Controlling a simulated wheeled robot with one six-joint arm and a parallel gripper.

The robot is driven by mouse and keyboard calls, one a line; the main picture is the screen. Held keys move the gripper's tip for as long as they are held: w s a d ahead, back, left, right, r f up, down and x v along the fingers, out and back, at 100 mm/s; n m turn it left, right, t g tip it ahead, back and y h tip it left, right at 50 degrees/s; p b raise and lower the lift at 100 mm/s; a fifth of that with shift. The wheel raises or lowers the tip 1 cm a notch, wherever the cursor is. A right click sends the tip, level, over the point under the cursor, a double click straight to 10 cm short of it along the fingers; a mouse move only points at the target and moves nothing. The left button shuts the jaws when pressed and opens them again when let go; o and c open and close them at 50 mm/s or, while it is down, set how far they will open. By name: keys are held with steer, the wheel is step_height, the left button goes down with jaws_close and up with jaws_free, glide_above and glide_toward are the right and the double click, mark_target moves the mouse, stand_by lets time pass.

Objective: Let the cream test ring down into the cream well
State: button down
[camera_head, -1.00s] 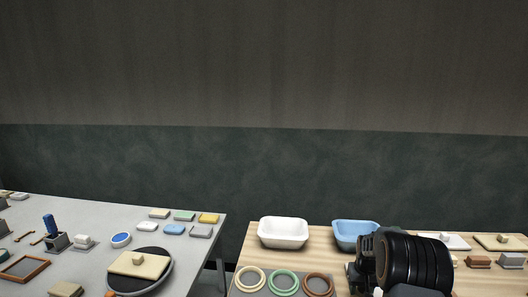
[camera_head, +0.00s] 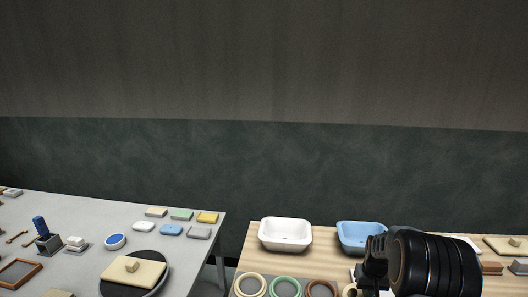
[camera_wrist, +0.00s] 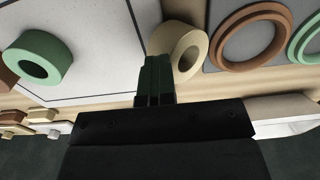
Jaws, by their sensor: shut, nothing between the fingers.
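The cream test ring (camera_wrist: 193,60) lies in the wrist view just right of my fingertips, on the strip between a white board and the grey well panel. Part of it shows in the head view (camera_head: 349,290). My gripper (camera_wrist: 157,62) is shut and empty, its tips close beside the ring; I cannot tell whether they touch. The cream well (camera_head: 240,286) is the left one of three ringed wells on the grey panel; it is outside the wrist view. The green well (camera_head: 286,278) and brown well (camera_wrist: 252,13) are nearer the ring.
A green ring (camera_wrist: 22,48) lies on the white board (camera_wrist: 100,60), with a brown ring (camera_wrist: 5,78) at the picture's edge. A white basin (camera_head: 285,236) and blue basin (camera_head: 358,235) stand behind. A grey table (camera_head: 190,258) is at left, across a gap.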

steer(key=shift+s+r, duration=0.1)
steer(key=c, duration=1.8)
jaws_free()
steer(key=o, duration=0.4)
step_height(320, 180, up, 13)
steer(key=b, duration=0.1)
steer(key=s+a+r+t, duration=0.1)
steer(key=s+a, duration=0.4)
steer(key=s, duration=0.1)
steer(key=s+a+r+n+t, duration=0.1)
steer(key=s+a+r, duration=0.1)
steer(key=s+a, duration=0.4)
steer(key=s+a+r+t, duration=0.1)
steer(key=s+a+t, duration=0.1)
steer(key=s+a, duration=0.3)
steer(key=shift+s+a+r, duration=0.1)
steer(key=shift+s+r, duration=0.1)
steer(key=shift+s, duration=0.25)
steer(key=shift+s+a+r, duration=0.1)
steer(key=shift+s+r, duration=0.05)
steer(key=shift+s, duration=0.25)
steer(key=shift+o, duration=0.3)
